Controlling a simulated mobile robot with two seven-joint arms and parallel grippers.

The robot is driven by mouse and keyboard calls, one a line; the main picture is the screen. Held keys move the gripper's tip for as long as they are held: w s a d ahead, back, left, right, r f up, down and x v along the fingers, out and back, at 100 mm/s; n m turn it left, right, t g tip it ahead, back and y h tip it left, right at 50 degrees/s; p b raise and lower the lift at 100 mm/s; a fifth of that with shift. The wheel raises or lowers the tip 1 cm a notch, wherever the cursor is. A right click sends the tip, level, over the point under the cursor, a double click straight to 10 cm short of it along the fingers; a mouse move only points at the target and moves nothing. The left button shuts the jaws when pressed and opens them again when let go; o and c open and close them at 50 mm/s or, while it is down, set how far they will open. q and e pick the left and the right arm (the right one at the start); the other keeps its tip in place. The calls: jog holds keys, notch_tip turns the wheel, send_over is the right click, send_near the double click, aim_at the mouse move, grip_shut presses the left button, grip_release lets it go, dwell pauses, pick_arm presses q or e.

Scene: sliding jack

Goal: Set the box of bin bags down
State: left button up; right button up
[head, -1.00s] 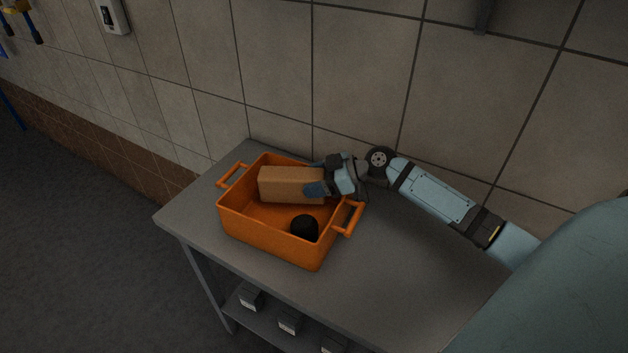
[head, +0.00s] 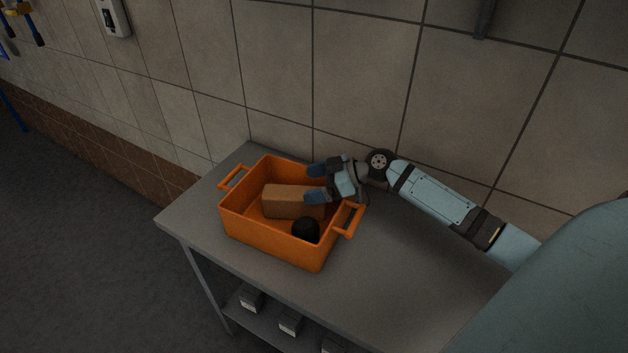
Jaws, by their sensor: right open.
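The box of bin bags (head: 288,202), a plain brown box, lies inside the orange crate (head: 262,236), towards its back. My right gripper (head: 313,183) is open at the right end of the box, over the crate's back right part. Its blue fingers are spread apart, and the near one covers part of the box's right end. The box sits low in the crate, below the rim; its underside is hidden. My left gripper is out of view.
A black round object (head: 306,229) is in the crate's front right part. The crate stands on a grey table (head: 375,268) against a tiled wall. The table is clear to the right of the crate. Several small boxes (head: 289,323) stand on the lower shelf.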

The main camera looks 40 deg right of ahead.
jog(key=shift+b+v, duration=0.55)
jog(key=shift+v, duration=0.55)
jog(key=b+v, duration=0.1)
jog(key=v, duration=0.9)
jog(key=shift+r, duration=0.2)
jog(key=shift+w, duration=0.1)
